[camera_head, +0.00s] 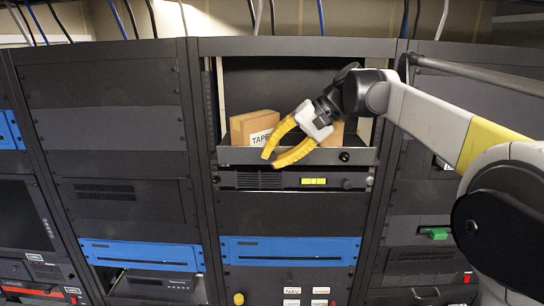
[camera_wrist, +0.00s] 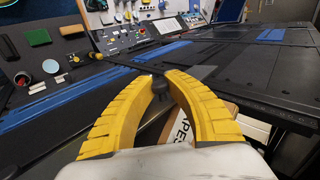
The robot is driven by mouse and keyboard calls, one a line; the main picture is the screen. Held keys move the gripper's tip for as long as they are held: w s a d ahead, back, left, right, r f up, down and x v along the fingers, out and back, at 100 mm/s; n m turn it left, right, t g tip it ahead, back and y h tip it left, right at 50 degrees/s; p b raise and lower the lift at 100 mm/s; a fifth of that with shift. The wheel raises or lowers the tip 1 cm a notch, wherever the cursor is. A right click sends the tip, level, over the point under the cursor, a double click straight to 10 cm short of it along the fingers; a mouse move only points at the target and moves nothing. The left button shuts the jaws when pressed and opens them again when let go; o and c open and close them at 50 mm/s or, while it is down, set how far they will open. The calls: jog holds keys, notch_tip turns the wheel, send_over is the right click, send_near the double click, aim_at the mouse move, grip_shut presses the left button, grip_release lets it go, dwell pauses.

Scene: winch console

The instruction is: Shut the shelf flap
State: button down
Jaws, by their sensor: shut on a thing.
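The shelf flap (camera_head: 235,155) is a dark grey panel at the bottom of an open shelf bay in the middle rack. It looks lowered, with its front edge facing out. A round black knob (camera_head: 344,156) sits at the right of that edge. My yellow-fingered gripper (camera_head: 271,158) reaches down from the right across the bay to the flap's edge. In the wrist view, its fingertips (camera_wrist: 161,80) close around a dark knob (camera_wrist: 159,88). The fingers hide that knob in the head view.
A cardboard box marked TAPES (camera_head: 246,127) stands in the bay behind the flap, partly hidden by my gripper; it also shows in the wrist view (camera_wrist: 181,122). A black unit with a lit yellow-green display (camera_head: 314,181) is just below. Blue panels (camera_head: 290,250) lie lower down.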

jog(key=shift+w+r+g, duration=0.2)
jog(key=shift+w+g, duration=0.05)
jog(key=shift+g, duration=0.35)
jog(key=c, duration=1.3)
grip_release()
jog(key=shift+d, duration=0.1)
jog(key=v, duration=1.2)
jog(key=shift+f, duration=0.1)
